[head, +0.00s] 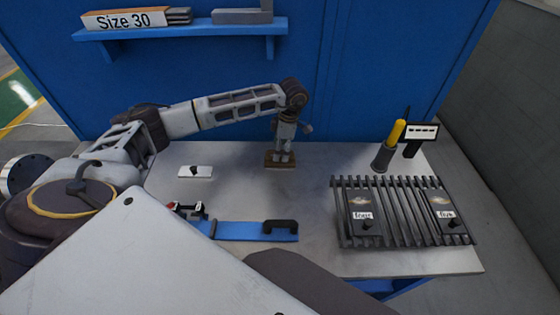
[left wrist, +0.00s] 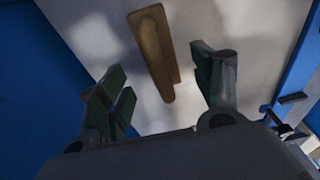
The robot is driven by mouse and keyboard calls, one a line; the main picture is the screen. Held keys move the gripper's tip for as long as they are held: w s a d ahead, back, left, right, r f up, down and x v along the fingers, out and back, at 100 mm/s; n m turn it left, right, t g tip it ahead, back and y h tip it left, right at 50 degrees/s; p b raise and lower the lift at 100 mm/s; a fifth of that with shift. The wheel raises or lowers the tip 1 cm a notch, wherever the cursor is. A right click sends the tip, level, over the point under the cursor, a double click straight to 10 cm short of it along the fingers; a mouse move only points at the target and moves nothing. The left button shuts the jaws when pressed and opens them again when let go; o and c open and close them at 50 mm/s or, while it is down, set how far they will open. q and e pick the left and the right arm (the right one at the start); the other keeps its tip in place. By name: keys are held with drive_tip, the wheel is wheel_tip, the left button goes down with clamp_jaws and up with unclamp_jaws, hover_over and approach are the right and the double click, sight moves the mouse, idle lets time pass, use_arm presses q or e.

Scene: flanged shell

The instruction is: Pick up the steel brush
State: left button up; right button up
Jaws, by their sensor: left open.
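The steel brush (head: 271,165) lies on the grey table near its back edge, and its brown wooden body shows in the head view. In the left wrist view the brush (left wrist: 152,42) runs lengthwise between my finger pads, with a gap on both sides. My left gripper (head: 282,157) points down right over the brush, and its fingers (left wrist: 165,82) are open. The bristles are hidden. I cannot tell how much height is left between the fingertips and the brush. My right gripper is not in view.
A black slatted rack (head: 405,222) with two labelled blocks stands at the right. A white switch plate (head: 195,172) and a blue bar (head: 245,231) lie left and in front. A blue wall stands behind.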

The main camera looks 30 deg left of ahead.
use_arm(q)
drive_tip(key=shift+f, duration=0.2)
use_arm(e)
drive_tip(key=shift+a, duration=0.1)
use_arm(q)
drive_tip(key=shift+s+a+f+p, duration=0.2)
drive_tip(key=shift+f+p, duration=0.1)
drive_tip(key=shift+f, duration=0.65)
drive_tip(key=shift+s+a+f+p, duration=0.15)
drive_tip(key=shift+f+p, duration=0.1)
drive_tip(key=shift+f, duration=0.7)
drive_tip(key=shift+w+f, duration=0.1)
drive_tip(key=shift+f, duration=0.4)
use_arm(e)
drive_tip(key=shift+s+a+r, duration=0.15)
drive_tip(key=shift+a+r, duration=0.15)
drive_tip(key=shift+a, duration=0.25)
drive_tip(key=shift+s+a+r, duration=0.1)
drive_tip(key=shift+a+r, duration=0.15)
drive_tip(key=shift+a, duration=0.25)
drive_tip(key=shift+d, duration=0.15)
